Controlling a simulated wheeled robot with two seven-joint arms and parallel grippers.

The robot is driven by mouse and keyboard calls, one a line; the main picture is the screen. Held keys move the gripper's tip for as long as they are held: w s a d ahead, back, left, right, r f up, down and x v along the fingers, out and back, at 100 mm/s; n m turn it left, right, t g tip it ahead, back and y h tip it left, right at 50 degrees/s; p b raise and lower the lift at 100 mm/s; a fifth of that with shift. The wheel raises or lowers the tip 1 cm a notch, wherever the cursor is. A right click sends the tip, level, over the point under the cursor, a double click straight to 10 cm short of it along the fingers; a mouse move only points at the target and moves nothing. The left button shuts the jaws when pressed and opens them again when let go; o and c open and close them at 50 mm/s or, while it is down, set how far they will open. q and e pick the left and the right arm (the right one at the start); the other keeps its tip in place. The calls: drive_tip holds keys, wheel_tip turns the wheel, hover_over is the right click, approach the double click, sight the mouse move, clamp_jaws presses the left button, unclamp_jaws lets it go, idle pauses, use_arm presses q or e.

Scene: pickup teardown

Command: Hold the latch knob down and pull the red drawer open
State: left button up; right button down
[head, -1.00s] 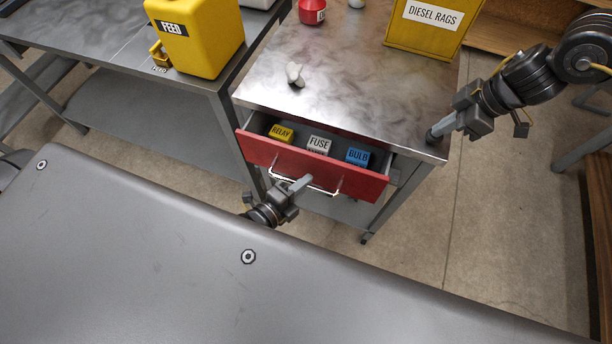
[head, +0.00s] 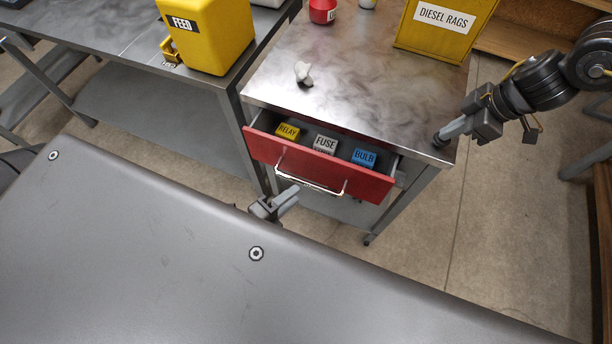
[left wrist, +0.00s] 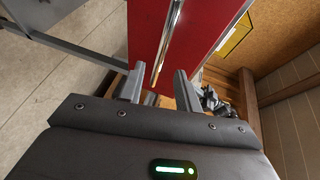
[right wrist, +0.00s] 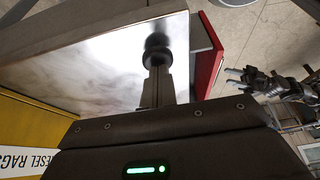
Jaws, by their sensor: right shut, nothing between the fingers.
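The red drawer (head: 355,183) is pulled partly open from the metal cabinet. Its bright bar handle (head: 325,191) runs across the front and also shows in the left wrist view (left wrist: 166,45). My left gripper (left wrist: 157,85) is open in front of the drawer front, with the near end of the handle appearing between its fingers but apart from them; in the head view it is (head: 293,193) just below the handle. My right gripper (right wrist: 159,72) is shut and empty, its tips against the dark latch knob (right wrist: 157,45) at the cabinet top's corner. The knob's depth is unclear.
Inside the drawer are yellow RELAY (head: 287,131), grey FUSE (head: 325,143) and blue BULB (head: 364,156) boxes. A yellow FEED container (head: 215,40) stands on the left bench.

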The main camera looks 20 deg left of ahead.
use_arm(q)
drive_tip(key=v, duration=0.5)
drive_tip(key=shift+s+a+r, duration=0.1)
drive_tip(key=shift+s, duration=0.1)
